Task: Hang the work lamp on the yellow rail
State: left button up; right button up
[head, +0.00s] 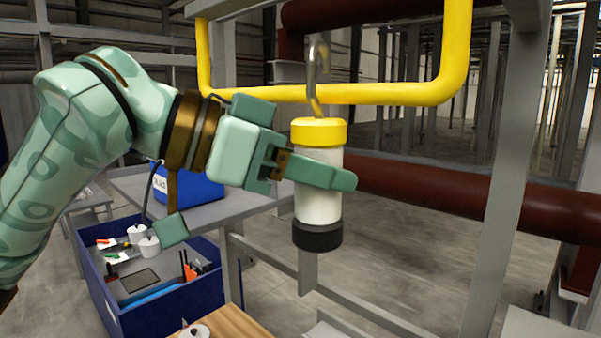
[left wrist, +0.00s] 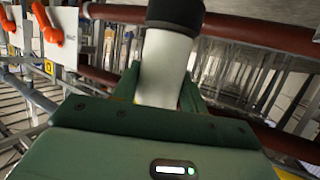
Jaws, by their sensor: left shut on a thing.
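The work lamp (head: 318,185) is a white cylinder with a yellow collar and a black end, held upright. Its grey hook (head: 318,60) rises from the yellow collar and curves over above the yellow rail (head: 390,95). The hook overlaps the rail in the head view; I cannot tell whether it rests on the rail. My left gripper (head: 318,178) is shut on the lamp's white body, just below the collar. The lamp's white body (left wrist: 162,65) and black end also show between the fingers in the left wrist view. My right gripper is not in view.
Grey posts (head: 497,180) and dark red pipes (head: 440,195) stand behind and right of the lamp. A blue bin (head: 165,318) with tools and a grey table (head: 245,205) with a blue box (head: 190,187) lie at lower left. A wooden surface (head: 235,325) shows at the bottom.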

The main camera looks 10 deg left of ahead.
pick_arm(q)
jog(key=shift+w+d, duration=0.4)
jog(key=shift+w, duration=0.1)
jog(key=shift+w+d+f, duration=0.3)
jog(key=shift+w+f, duration=0.1)
jog(key=shift+w, duration=0.05)
jog(key=shift+w+d+f, duration=0.1)
jog(key=shift+w+f, duration=0.05)
jog(key=shift+f, duration=0.35)
jog(key=shift+w+d+f, duration=0.1)
jog(key=shift+f, duration=0.35)
jog(key=o, duration=1.2)
jog(key=shift+a, duration=0.1)
